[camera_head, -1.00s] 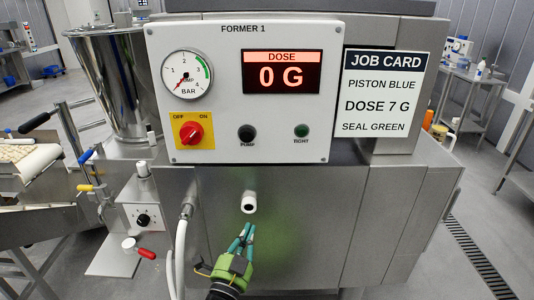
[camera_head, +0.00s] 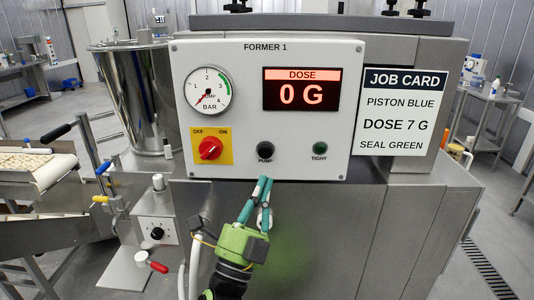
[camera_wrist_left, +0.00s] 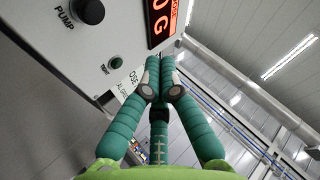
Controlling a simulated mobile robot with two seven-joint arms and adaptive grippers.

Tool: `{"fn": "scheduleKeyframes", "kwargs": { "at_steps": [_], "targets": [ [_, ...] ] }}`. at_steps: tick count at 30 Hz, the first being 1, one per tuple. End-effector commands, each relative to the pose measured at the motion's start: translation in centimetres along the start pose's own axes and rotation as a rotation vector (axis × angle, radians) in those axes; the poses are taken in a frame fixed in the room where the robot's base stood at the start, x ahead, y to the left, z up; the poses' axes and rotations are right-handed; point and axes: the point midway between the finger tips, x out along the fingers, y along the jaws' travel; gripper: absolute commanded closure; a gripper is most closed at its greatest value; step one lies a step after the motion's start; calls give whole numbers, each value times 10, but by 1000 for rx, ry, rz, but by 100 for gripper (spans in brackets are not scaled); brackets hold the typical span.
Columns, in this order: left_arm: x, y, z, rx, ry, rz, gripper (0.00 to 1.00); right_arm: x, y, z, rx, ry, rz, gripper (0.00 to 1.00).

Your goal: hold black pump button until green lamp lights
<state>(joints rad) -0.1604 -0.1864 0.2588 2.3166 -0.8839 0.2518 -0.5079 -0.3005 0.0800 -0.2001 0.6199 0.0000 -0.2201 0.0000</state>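The black pump button (camera_head: 265,149) sits low on the white control panel (camera_head: 225,160), labelled PUMP. The button also shows at the top left of the left wrist view (camera_wrist_left: 88,10). To its right is the small green lamp (camera_head: 320,148), labelled TIGHT, dark and unlit; it shows in the left wrist view too (camera_wrist_left: 114,62). My left gripper (camera_head: 265,181) has its teal fingers together and empty. Its tips are just below the panel's lower edge, under the button and apart from it. My right gripper is out of view.
The dose display (camera_head: 301,90) reads 0 G. The pressure gauge (camera_head: 209,91) needle is at the low end. A red switch (camera_head: 209,149) is left of the button. The job card (camera_head: 400,110) hangs at right. A steel hopper (camera_head: 140,100) stands at left.

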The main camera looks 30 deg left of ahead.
Motion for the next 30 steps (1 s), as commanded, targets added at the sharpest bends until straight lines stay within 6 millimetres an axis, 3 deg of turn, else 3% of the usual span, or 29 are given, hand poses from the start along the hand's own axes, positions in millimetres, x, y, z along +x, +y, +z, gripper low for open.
{"fn": "scheduleKeyframes", "kwargs": {
  "at_steps": [7, 21, 30],
  "targets": [
    [10, 8, 7, -2, 1, 0, 100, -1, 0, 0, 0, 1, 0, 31],
    [52, 40, 38, -2, 1, 1, 100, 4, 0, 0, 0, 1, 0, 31],
    [61, 45, 45, -3, 0, 1, 100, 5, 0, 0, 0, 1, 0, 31]
  ]
}}
